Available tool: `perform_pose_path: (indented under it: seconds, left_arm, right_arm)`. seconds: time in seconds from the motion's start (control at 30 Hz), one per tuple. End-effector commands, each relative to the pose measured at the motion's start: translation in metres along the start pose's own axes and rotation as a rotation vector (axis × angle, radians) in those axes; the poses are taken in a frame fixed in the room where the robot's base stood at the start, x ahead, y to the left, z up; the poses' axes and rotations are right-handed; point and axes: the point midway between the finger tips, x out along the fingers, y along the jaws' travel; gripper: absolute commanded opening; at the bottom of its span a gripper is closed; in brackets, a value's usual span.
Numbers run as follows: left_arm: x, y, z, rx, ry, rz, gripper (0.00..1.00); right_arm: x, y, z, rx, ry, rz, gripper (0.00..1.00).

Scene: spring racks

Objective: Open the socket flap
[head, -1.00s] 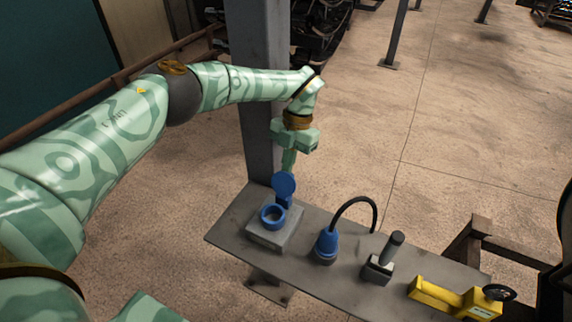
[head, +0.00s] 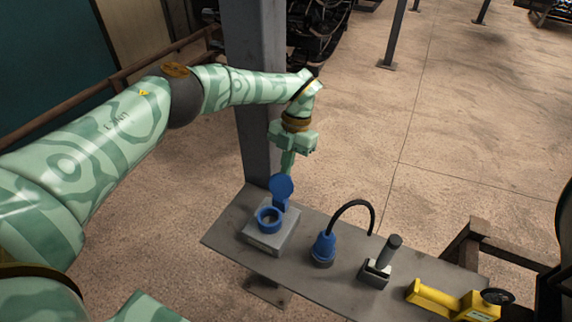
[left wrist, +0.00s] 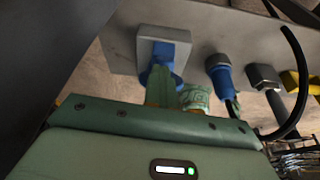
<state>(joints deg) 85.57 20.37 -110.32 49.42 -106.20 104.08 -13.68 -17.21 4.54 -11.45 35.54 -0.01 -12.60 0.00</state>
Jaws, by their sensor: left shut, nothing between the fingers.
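The blue socket (head: 268,219) sits on a grey box (head: 270,237) at the left end of the grey shelf. Its round blue flap (head: 281,186) stands up, raised off the socket's mouth, which shows as an open ring. My left gripper (head: 287,171) is shut and empty, fingers pointing down just behind the raised flap. I cannot tell whether it touches the flap. In the left wrist view, the fingers (left wrist: 165,88) cover part of the flap and socket, and the grey box (left wrist: 162,42) shows beyond them. My right gripper is not in view.
On the shelf (head: 225,238) to the right stand a blue plug (head: 323,247) with a black cable, a grey block with a dark handle (head: 380,264) and a yellow tool (head: 450,301). A grey post (head: 255,90) rises behind the shelf, close to my left arm.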

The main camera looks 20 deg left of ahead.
Motion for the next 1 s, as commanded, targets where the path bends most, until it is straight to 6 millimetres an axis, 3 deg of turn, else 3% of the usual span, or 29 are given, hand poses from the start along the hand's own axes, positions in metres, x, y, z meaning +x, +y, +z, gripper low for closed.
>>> perform_pose_path:
  seconds: [0.03, 0.13, 0.63, 0.77, 1.0]
  left_arm:
    - [0.01, 0.0, 0.0, 0.007, 0.007, 0.007, 0.0]
    - [0.008, 0.0, -0.001, 0.007, 0.006, 0.007, 0.0]
    - [-0.017, 0.0, -0.005, 0.004, 0.003, 0.003, 0.0]
    - [-0.041, -0.001, -0.004, 0.005, 0.0, 0.003, 0.0]
    - [-0.109, -0.001, -0.001, 0.003, 0.0, 0.007, 0.0]
  right_arm:
    - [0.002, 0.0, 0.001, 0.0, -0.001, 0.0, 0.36]
    - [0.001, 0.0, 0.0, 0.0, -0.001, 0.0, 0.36]
    - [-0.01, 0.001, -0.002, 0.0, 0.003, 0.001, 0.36]
    - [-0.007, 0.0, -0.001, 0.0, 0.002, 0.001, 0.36]
    - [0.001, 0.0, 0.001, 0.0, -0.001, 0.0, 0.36]
